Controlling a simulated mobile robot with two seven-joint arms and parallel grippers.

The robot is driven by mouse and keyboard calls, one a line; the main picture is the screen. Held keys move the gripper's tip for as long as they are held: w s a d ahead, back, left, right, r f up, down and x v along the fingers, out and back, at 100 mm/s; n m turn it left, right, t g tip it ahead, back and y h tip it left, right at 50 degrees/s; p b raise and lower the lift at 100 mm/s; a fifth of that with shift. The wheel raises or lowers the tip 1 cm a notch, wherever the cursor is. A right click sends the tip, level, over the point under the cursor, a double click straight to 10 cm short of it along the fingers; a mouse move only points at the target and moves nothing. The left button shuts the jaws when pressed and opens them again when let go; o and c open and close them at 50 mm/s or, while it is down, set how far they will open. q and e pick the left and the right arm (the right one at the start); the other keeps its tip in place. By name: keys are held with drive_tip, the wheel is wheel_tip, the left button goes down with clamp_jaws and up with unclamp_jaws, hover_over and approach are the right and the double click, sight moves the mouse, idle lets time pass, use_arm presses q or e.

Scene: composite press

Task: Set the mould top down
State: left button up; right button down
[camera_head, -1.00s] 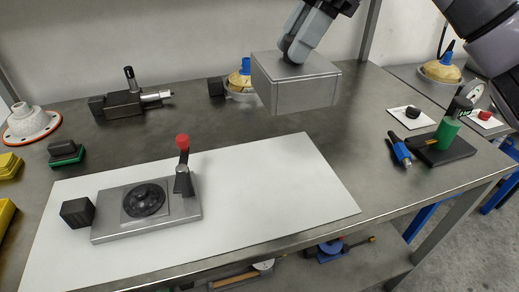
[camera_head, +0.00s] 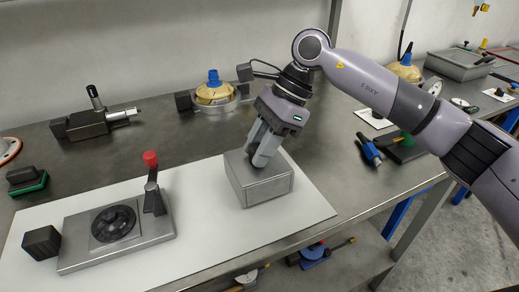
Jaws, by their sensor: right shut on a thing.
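The mould top is a grey metal block (camera_head: 267,191) at the right part of the white mat (camera_head: 205,226). My right gripper (camera_head: 262,158) reaches down onto it from above and is shut on its upper side; the fingertips hide the grasped part. The block appears to be at the mat's surface, but I cannot tell whether its full weight rests there. A grey base plate (camera_head: 75,254) with a round black insert (camera_head: 114,223) and a red-knobbed lever (camera_head: 151,175) lies on the mat to the left. My left gripper is not in view.
A black cube (camera_head: 41,243) sits left of the base plate. A dark grey vise-like tool (camera_head: 88,122) and a yellowish domed part (camera_head: 215,91) stand at the back. A blue tool (camera_head: 369,150) lies on the right. The mat between lever and block is clear.

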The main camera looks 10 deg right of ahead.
drive_tip(key=shift+f, duration=0.55)
drive_tip(key=shift+f, duration=0.15)
drive_tip(key=c, duration=0.8)
unclamp_jaws()
drive_tip(key=shift+r, duration=0.2)
drive_tip(key=v, duration=1.2)
drive_tip(key=shift+s, duration=0.1)
